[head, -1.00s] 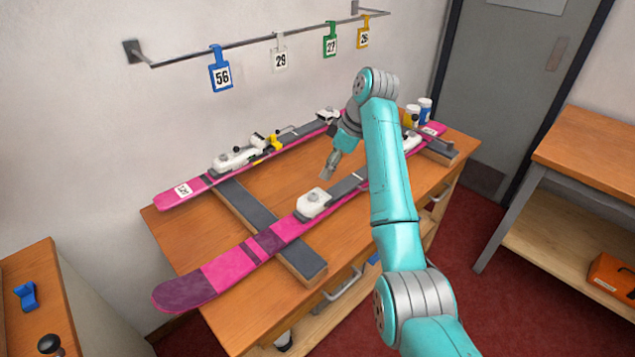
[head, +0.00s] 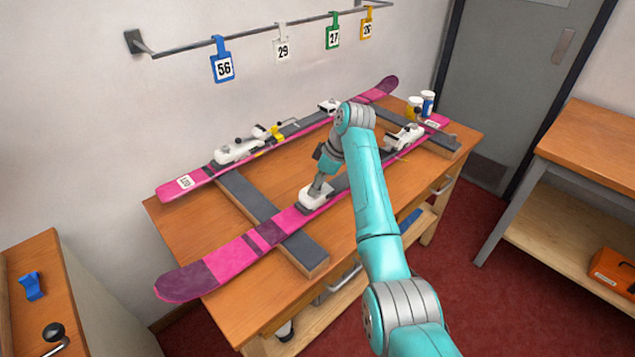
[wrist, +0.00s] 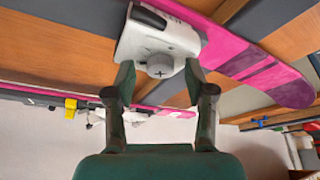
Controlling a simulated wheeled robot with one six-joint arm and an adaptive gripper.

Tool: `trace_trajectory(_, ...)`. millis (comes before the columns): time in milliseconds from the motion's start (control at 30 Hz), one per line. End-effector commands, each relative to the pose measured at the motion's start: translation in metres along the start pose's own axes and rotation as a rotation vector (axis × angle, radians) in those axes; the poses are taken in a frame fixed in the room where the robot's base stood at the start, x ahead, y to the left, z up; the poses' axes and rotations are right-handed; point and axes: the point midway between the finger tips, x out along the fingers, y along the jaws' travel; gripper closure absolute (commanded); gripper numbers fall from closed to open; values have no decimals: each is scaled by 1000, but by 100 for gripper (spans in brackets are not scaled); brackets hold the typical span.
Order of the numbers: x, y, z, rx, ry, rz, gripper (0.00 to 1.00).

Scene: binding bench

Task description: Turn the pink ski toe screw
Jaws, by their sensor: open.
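The front pink ski (head: 235,255) lies on the grey supports across the bench. Its white toe piece (head: 314,197) sits on the ski near the middle of the bench. In the wrist view the toe piece (wrist: 150,38) carries a round grey screw (wrist: 160,66) with a cross slot. My gripper (head: 320,186) is right at the toe piece. In the wrist view my gripper (wrist: 160,82) is open, with one finger on each side of the screw. I cannot tell whether the fingers touch it.
A second pink ski (head: 200,183) with white bindings and a yellow part (head: 274,134) lies behind. A white heel piece (head: 404,138) is farther right on the front ski. Numbered tags hang from a wall rail (head: 255,38). Two small containers (head: 421,104) stand at the back right.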

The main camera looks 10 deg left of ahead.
Motion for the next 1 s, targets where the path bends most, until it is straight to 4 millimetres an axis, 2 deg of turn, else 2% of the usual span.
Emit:
trace_trajectory(100, 0, 0, 0, 0, 0, 0, 48)
trace_trajectory(300, 0, 0, 0, 0, 0, 0, 98)
trace_trajectory(333, 0, 0, 0, 0, 0, 0, 100)
trace_trajectory(667, 0, 0, 0, 29, 0, 13, 100)
trace_trajectory(1000, 1, -3, -1, 224, 0, 94, 100)
